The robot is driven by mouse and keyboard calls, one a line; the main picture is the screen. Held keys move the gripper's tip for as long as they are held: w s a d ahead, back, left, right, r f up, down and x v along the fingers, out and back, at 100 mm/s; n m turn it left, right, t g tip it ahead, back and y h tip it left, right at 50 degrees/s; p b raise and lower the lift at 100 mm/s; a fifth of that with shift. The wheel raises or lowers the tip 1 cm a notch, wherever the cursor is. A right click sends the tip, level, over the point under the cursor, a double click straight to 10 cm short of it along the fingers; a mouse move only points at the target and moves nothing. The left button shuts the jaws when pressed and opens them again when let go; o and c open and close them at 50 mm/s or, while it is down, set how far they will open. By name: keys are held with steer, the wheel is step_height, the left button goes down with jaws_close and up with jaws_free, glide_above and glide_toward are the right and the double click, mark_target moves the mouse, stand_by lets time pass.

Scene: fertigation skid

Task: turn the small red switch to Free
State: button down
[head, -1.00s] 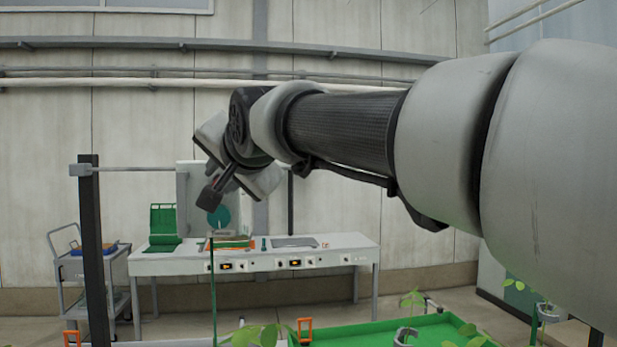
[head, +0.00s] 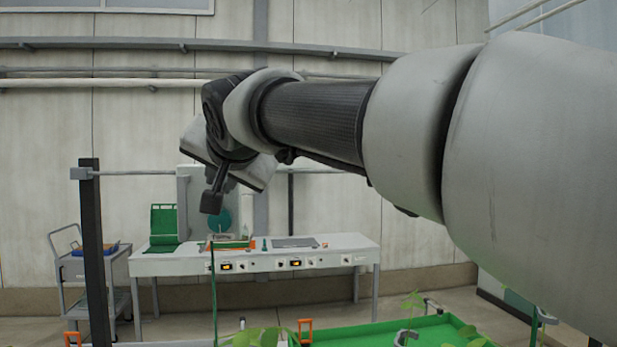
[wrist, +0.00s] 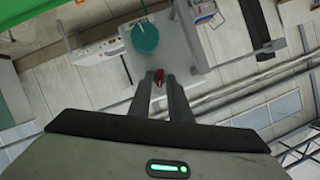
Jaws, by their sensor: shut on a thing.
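The small red switch (wrist: 159,76) shows in the wrist view as a red piece between the two fingertips of my gripper (wrist: 159,83), with the pale upright panel (wrist: 178,48) behind it. My gripper is shut on it. Its marks and the Free position cannot be read. In the head view my wrist hangs in front of the same panel (head: 188,186), and the switch is hidden there. A teal disc (wrist: 145,38) is on the panel beside the switch; part of it also shows in the head view (head: 224,218).
A white bench (head: 340,252) with dials and lit displays stands below the panel. A grey cart (head: 95,268) is at the left. A dark post (head: 95,250) and a green tray (head: 380,335) with seedlings stand nearer.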

steer(key=shift+s+a+n+t+h+p, duration=0.15)
steer(key=shift+a+n+t+h, duration=0.15)
steer(key=shift+n+h, duration=1.1)
steer(key=shift+w+a+n+t+h+p, duration=0.15)
steer(key=shift+n+t+h, duration=0.5)
steer(key=shift+n, duration=1.3)
steer(key=shift+s+a+n+t+h+p, duration=0.2)
steer(key=shift+a+n+h, duration=0.1)
steer(key=shift+n+h, duration=1.2)
steer(key=shift+f+n, duration=0.1)
steer(key=shift+n, duration=0.15)
steer(key=c, duration=1.9)
jaws_free()
steer(key=shift+w, duration=0.1)
